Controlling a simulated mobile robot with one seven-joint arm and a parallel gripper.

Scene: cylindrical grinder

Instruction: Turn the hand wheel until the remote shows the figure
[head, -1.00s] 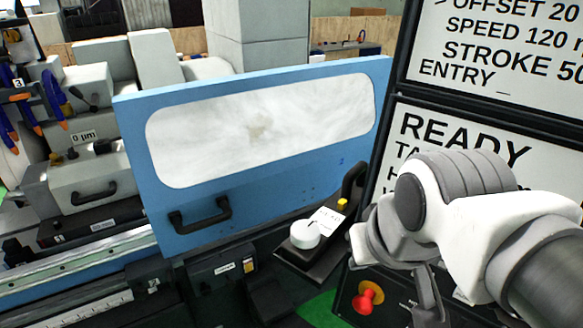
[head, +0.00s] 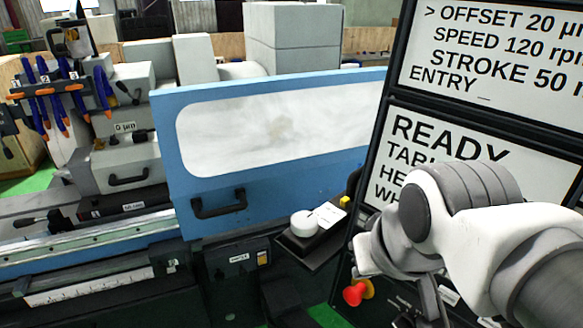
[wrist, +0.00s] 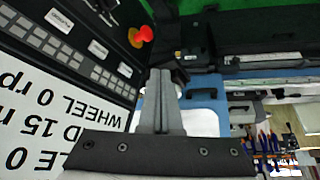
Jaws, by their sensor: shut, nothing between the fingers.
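A black hand-held remote (head: 318,236) lies on a ledge below the blue door. It carries a round white wheel (head: 304,223), a pale label or display (head: 329,214) and a small yellow part. The figure on it is too small to read. My gripper (wrist: 162,73) is shut and empty in the wrist view, its two fingers side by side. In the head view my arm stands in front of the control panel, right of the remote and apart from it. The fingers are only partly visible there.
The panel has an upper screen (head: 490,50) and a lower screen (head: 412,160) reading READY. A red-and-yellow stop button (head: 356,292) juts out low on it. A blue door (head: 275,190) with a black handle (head: 218,203) is at centre.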

